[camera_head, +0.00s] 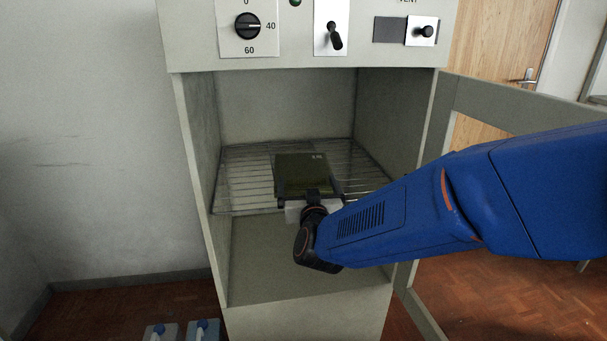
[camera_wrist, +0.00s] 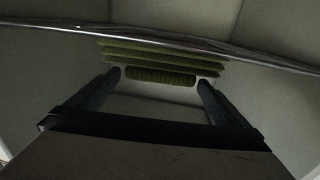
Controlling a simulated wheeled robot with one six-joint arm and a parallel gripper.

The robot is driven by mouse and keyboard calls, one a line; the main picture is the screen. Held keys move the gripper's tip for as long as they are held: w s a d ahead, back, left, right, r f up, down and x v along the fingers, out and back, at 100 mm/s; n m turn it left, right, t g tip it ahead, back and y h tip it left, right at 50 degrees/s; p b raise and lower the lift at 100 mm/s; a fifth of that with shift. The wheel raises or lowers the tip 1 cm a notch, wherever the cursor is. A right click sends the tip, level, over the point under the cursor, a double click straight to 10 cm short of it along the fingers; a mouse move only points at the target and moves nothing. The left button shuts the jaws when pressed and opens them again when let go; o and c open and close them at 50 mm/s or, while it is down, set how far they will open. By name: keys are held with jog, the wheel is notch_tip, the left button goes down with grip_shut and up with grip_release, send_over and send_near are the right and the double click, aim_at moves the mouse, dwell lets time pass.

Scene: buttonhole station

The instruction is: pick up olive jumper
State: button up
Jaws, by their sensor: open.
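The olive jumper (camera_head: 303,172) is a folded, dark olive, flat bundle with a small pale mark on top. It lies on a wire rack (camera_head: 240,180) inside an open cabinet. In the wrist view the jumper (camera_wrist: 160,62) shows as several ribbed, stacked folds. My gripper (camera_head: 316,197) is at the near edge of the jumper, reaching in from the front. In the wrist view its two dark fingers (camera_wrist: 159,80) are apart, with the jumper's lowest fold in the gap. Whether they touch it I cannot tell.
The cabinet's side walls (camera_head: 203,140) stand left and right of the rack. Its door (camera_head: 520,110) is open at the right. A shiny bar (camera_wrist: 165,38) crosses the wrist view beyond the fingers. The cabinet floor (camera_head: 255,260) below the rack looks bare. Two small blue-and-white items (camera_head: 203,330) stand on the floor.

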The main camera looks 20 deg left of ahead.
aim_at(306, 173)
jog(key=x, duration=0.5)
jog(key=shift+w+a, duration=0.15)
jog(key=shift+w, duration=0.2)
jog(key=c, duration=1.1)
notch_tip(306, 173, up, 10)
